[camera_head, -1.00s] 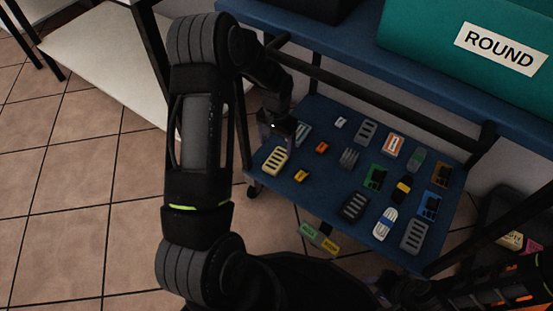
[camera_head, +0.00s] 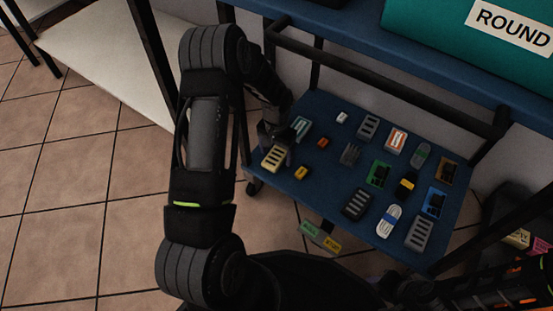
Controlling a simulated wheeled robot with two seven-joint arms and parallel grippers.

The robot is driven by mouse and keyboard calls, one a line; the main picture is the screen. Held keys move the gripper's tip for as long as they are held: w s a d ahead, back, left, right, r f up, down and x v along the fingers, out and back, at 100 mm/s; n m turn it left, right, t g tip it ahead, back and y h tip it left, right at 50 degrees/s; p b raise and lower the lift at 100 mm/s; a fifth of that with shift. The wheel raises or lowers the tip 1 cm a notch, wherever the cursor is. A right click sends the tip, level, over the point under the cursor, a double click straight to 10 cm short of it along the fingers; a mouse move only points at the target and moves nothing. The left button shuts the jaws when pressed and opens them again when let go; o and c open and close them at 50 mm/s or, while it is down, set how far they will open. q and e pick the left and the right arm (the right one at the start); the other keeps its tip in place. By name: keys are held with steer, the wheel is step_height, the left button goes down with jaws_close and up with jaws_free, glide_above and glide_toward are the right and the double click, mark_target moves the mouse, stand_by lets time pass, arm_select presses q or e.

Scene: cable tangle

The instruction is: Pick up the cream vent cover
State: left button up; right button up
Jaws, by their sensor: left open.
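The cream vent cover (camera_head: 275,158), a slatted block, lies at the left edge of the blue lower shelf (camera_head: 330,195). My left gripper (camera_head: 274,141) is open at the cover's far end. Its dark fingers overlap that end in the picture, and I cannot tell whether they touch it. The cover's near part with its slots is in plain sight. My right arm shows dark and orange at the bottom right; its fingers cannot be made out.
Several other small parts, including a dark vent cover (camera_head: 357,204) and a grey one (camera_head: 419,233), fill the shelf. The rack's dark rail (camera_head: 390,80) and upper shelf stand above.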

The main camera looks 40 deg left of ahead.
arm_select(q)
steer(key=shift+c, duration=0.5)
steer(key=c, duration=1.4)
